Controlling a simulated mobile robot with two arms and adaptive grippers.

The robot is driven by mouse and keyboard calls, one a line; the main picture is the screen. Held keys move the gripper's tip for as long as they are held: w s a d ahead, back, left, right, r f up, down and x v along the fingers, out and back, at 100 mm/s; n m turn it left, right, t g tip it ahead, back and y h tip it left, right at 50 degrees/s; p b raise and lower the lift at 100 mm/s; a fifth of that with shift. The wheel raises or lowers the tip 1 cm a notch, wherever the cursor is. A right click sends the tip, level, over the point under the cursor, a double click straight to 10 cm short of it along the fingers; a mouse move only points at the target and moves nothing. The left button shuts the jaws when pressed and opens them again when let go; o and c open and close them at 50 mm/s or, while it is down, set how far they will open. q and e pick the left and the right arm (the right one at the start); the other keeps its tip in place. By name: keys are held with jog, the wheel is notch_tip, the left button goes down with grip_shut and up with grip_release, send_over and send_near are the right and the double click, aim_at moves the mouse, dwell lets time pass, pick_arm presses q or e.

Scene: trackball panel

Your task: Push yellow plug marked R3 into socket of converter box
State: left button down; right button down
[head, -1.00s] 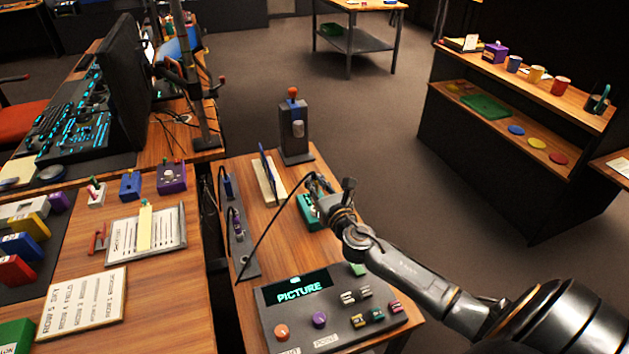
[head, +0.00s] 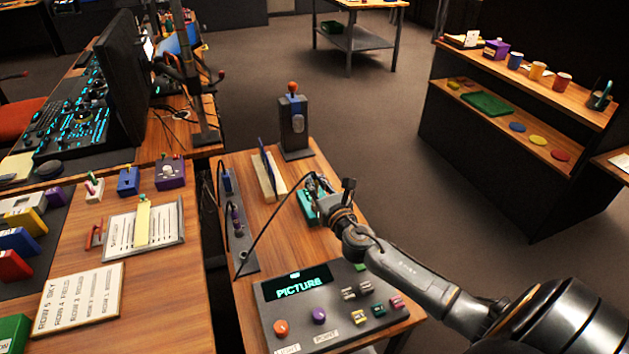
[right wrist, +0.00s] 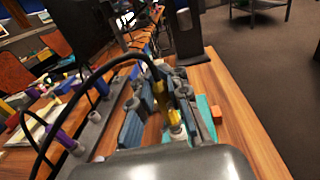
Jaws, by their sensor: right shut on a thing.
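The yellow plug (right wrist: 161,92) is between the fingers of my right gripper in the right wrist view, with a black cable arching from it to the left. My right gripper (right wrist: 168,98) is shut on this plug. In the head view my right gripper (head: 320,189) is at the teal converter box (head: 306,208) on the small wooden table, and hides part of it. The teal box also shows under the fingers in the right wrist view (right wrist: 206,108). The fingers hide the socket, and I cannot tell whether the plug tip is in it. The R3 mark is not readable.
A grey panel (head: 285,327) with a PICTURE display and knobs stands at the front of the table. A grey strip with purple plugs (head: 240,246) lies along the left edge. A dark post with an orange knob (head: 294,130) stands behind.

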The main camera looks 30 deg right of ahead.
jog(key=shift+f+b, duration=0.55)
jog(key=shift+f, duration=0.15)
jog(key=c, duration=1.2)
grip_release()
jog(key=s, duration=0.4)
jog(key=s+a, duration=0.1)
jog(key=s, duration=0.3)
jog(key=s+a, duration=0.1)
jog(key=s, duration=0.3)
